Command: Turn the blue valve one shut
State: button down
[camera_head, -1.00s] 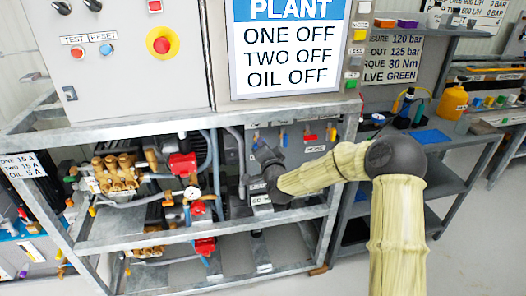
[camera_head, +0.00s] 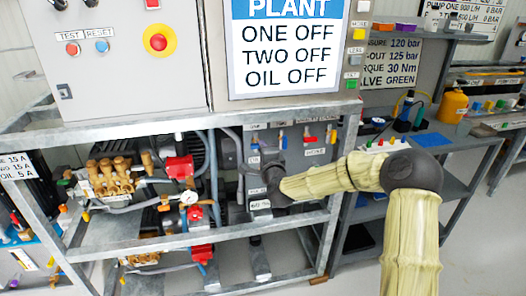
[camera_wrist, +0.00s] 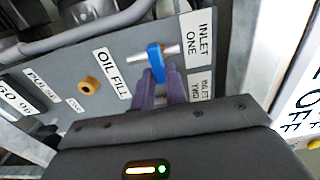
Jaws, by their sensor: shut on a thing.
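The blue valve handle (camera_wrist: 155,62) sits on a metallic pipe stub beside the "INLET ONE" label (camera_wrist: 198,37) in the wrist view. My gripper (camera_wrist: 161,80) has its two purple fingers at the lower part of this handle, shut on it. The fingers partly cover the handle's lower end. The handle stands roughly crosswise to the pipe stub in this view. In the head view my dark gripper body (camera_head: 268,172) reaches into the frame, in front of the grey panel, and the fingertips are hard to make out there.
The "INLET TWO" label (camera_wrist: 201,88) is close to the fingers. An "OIL FILL" label (camera_wrist: 112,73) and a brass fitting (camera_wrist: 89,86) are to the left. In the head view, frame rails (camera_head: 180,118) run above and below my forearm.

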jog(key=shift+f, duration=0.1)
jog(key=c, duration=1.4)
grip_release()
jog(key=shift+c, duration=0.2)
jog(key=v, duration=1.7)
jog(key=shift+s, duration=0.25)
jog(key=shift+d, duration=0.1)
